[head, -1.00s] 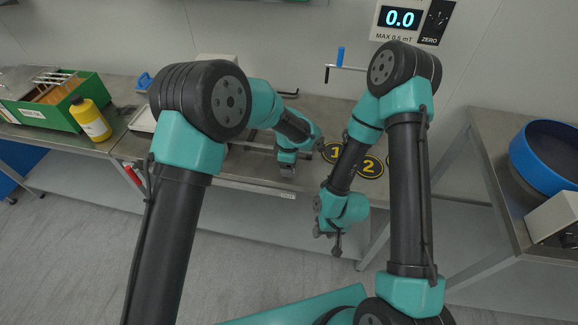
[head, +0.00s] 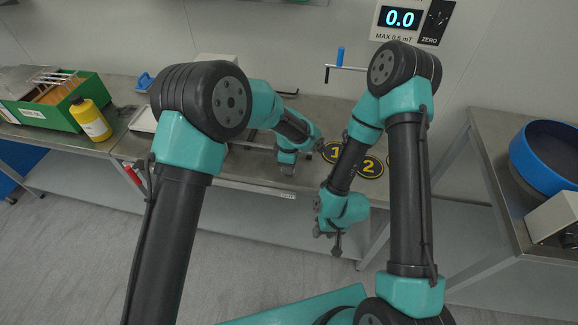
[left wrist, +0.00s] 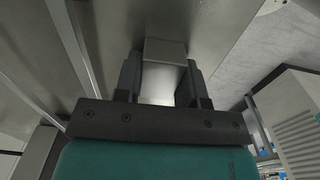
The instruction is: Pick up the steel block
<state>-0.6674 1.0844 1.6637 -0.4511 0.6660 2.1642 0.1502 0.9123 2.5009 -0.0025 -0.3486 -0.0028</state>
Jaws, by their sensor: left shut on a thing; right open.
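The steel block (left wrist: 163,68) is a plain grey metal block between the two dark fingers of my left gripper (left wrist: 163,85) in the left wrist view. The fingers are shut on its sides. In the head view my left gripper (head: 288,168) is over the front part of the steel bench, and the block is too small or hidden to make out there. Whether the block touches the bench cannot be told. My right gripper (head: 328,240) is open and empty, pointing down in front of the bench edge.
Round black-and-yellow markers "1" (head: 334,151) and "2" (head: 369,168) lie on the bench right of my left gripper. A green box (head: 55,117) and a yellow bottle (head: 91,120) stand at the left. A blue round bowl (head: 548,155) sits on the right-hand table.

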